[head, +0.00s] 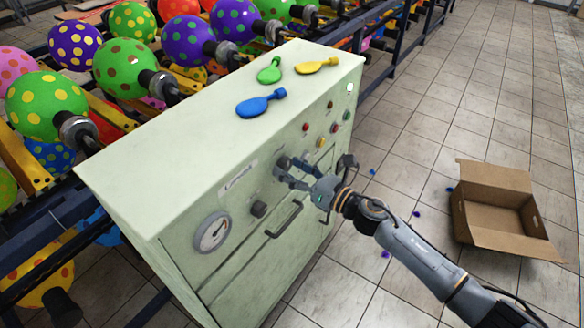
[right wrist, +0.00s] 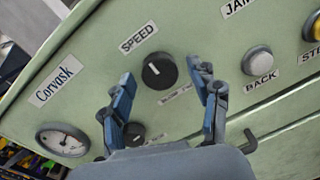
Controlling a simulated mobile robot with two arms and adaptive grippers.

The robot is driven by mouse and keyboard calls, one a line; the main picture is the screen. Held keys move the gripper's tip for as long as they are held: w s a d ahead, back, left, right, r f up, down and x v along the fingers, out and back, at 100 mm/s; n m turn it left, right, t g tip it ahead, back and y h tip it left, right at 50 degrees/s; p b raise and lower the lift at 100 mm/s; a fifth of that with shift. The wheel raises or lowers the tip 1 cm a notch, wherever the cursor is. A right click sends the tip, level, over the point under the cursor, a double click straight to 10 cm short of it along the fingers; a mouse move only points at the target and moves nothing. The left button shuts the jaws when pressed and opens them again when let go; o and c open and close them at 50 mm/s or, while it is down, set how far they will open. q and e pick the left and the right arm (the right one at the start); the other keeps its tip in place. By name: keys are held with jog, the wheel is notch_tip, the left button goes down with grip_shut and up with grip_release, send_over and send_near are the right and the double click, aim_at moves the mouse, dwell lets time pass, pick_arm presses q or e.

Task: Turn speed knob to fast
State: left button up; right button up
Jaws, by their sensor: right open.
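The speed knob is a round black dial with a white pointer mark, under the SPEED label (right wrist: 139,37) on the green control cabinet (head: 150,179). In the right wrist view the speed knob (right wrist: 160,71) sits between the tips of my right gripper (right wrist: 168,90), which is open with one finger on each side. In the head view the same gripper (head: 299,176) is at the cabinet's front face, its fingers around or just in front of the knob (head: 283,163). Small print beside the knob is too blurred to read. My left gripper is not in view.
A second black knob (head: 259,208), a gauge (head: 212,232) and a handle (head: 285,220) are on the cabinet front. A grey BACK button (right wrist: 257,61) is right of the speed knob. Deflated balloons (head: 261,103) lie on top. An open cardboard box (head: 492,212) stands on the floor.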

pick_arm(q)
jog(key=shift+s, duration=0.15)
pick_arm(e)
jog(key=c, duration=1.2)
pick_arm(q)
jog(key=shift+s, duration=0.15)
pick_arm(e)
jog(key=shift+o, duration=0.2)
